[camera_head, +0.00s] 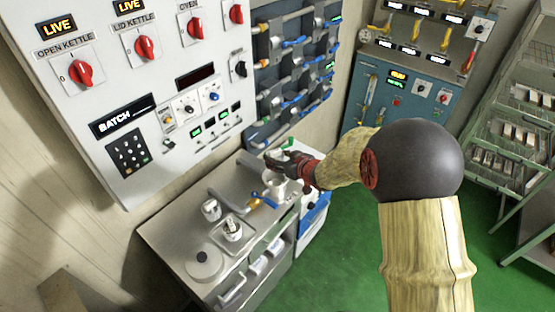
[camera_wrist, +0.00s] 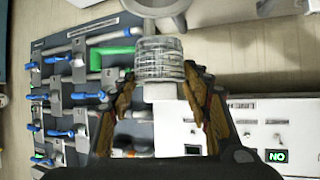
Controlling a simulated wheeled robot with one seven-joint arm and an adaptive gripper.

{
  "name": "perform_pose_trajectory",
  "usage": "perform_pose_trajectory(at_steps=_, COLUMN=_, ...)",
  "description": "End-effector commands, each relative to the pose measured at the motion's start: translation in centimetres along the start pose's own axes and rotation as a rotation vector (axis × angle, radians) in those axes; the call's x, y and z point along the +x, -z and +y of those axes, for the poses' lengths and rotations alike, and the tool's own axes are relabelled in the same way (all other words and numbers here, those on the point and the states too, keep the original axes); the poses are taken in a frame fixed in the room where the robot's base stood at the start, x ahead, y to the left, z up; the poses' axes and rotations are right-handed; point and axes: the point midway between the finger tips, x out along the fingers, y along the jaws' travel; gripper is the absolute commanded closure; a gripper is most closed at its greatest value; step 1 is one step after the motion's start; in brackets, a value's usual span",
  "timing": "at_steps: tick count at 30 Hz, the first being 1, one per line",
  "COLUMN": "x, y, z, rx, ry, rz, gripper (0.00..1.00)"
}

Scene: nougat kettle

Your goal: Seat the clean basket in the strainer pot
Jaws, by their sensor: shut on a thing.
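My gripper (camera_head: 276,162) is at the back right of the steel counter. In the wrist view my gripper (camera_wrist: 160,82) is shut on a ribbed, mesh-like cylinder, apparently the clean basket (camera_wrist: 160,58), with one finger on each side. A grey round vessel, apparently the strainer pot (camera_head: 275,188), stands on the counter just below my gripper. A grey round rim (camera_wrist: 168,8) shows at the top of the wrist view, past the basket. The basket looks apart from the pot, but I cannot tell the gap.
Green floor is free at right.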

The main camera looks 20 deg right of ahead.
Motion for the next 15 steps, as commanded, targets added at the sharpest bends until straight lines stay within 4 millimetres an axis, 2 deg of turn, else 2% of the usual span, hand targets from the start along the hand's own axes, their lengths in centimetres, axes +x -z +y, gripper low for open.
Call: perform_pose_trajectory(at_steps=15, x=1.5, y=-2.8, z=0.0, rx=-0.001, ry=0.0, rz=0.001, gripper=0.78)
